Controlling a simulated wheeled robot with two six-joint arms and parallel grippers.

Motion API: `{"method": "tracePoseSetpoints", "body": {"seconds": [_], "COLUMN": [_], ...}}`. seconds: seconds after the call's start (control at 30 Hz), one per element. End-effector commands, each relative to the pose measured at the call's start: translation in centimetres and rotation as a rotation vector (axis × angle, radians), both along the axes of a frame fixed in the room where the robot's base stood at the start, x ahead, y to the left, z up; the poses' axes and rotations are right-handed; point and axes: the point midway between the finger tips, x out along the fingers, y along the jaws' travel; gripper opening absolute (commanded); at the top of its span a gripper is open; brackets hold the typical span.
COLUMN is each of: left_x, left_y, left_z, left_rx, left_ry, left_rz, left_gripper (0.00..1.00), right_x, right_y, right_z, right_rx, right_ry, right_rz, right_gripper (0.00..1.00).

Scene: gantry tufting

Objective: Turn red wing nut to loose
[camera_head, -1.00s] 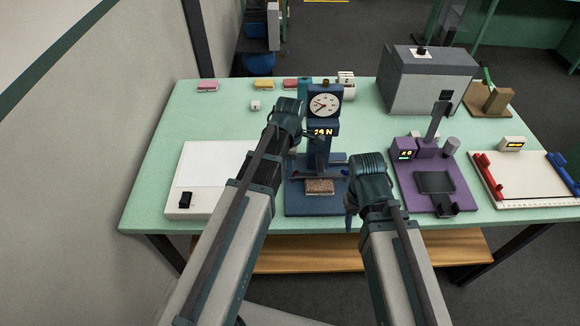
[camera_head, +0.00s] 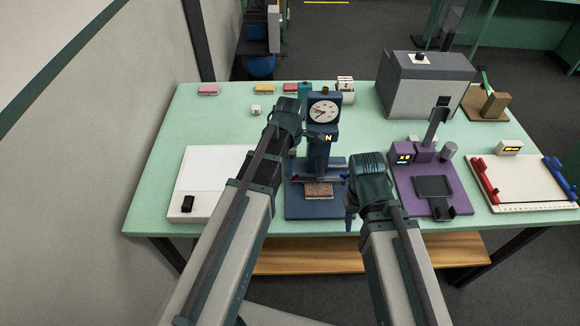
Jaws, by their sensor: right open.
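The blue press-like stand (camera_head: 300,205) with a round dial (camera_head: 323,111) stands at the table's middle. A small red part (camera_head: 295,178), seemingly the red wing nut, shows at the left end of its crossbar. A blue part (camera_head: 344,177) is at the right end. A brown speckled block (camera_head: 319,189) lies under the bar. My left gripper (camera_head: 298,136) is beside the stand's column, above the red part; its fingers are mostly hidden. My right gripper (camera_head: 350,218) is open at the stand's right front, pointing down, apart from the red part.
A white board (camera_head: 220,165) with a black block lies left. A purple device (camera_head: 410,190), a grey box (camera_head: 428,85) and a white tray (camera_head: 525,185) with red and blue handles stand right. Small coloured blocks line the back edge. Bare green table (camera_head: 200,120) lies at the back left.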

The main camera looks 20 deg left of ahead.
Motion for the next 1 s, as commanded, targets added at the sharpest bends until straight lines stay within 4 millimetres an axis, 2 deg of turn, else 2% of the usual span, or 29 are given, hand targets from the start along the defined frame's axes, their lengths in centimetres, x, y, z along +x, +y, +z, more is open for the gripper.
{"method": "tracePoseSetpoints", "body": {"seconds": [0.03, 0.6, 0.8, 1.0], "left_x": [0.0, 0.0, 0.0, 0.0], "left_y": [0.0, 0.0, 0.0, 0.0], "left_z": [1.4, 9.9, 11.4, 11.4], "left_rx": [0.000, 0.000, 0.000, 0.000], "left_ry": [0.000, 0.000, 0.000, 0.000], "left_rz": [0.000, 0.000, 0.000, 0.001], "left_gripper": [0.35, 0.35, 0.35, 0.35], "right_x": [0.0, 0.0, 0.0, 0.0], "right_y": [0.0, 0.0, 0.0, 0.0], "right_z": [1.4, 9.8, 11.4, 11.4], "right_rx": [0.000, 0.002, 0.003, 0.002], "right_ry": [0.000, 0.000, 0.000, -0.001], "right_rz": [0.000, -0.009, -0.013, -0.014], "right_gripper": [0.50, 0.50, 0.50, 0.50]}}
